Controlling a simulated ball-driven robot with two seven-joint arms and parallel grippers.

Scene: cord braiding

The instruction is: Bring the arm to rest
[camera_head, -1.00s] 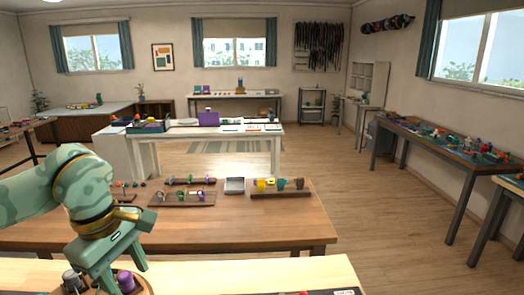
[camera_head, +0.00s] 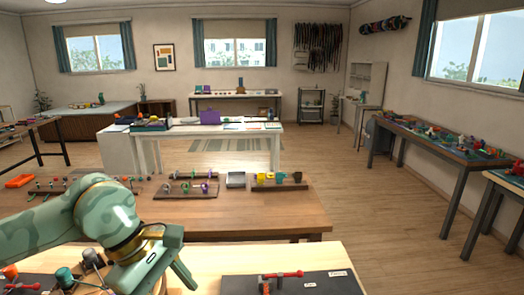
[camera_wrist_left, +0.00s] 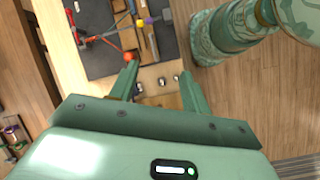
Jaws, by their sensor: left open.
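My left gripper (camera_head: 168,280) is low at the bottom left of the head view, over the light wooden worktop (camera_head: 210,258). In the left wrist view the gripper (camera_wrist_left: 158,70) has its two fingers spread with a gap between them. Nothing is held in that gap. An orange-red knob (camera_wrist_left: 130,57) shows by one fingertip; whether they touch I cannot tell. Small silver pieces (camera_wrist_left: 161,82) show on the wood beyond the fingers. My right gripper is in neither view.
A dark mat (camera_head: 235,284) with a red-handled tool (camera_head: 282,274) lies on the near worktop. Spools and pegs (camera_head: 65,277) stand at the lower left, close to my arm. A brown table (camera_head: 270,222) with racks stands beyond. The floor at right is open.

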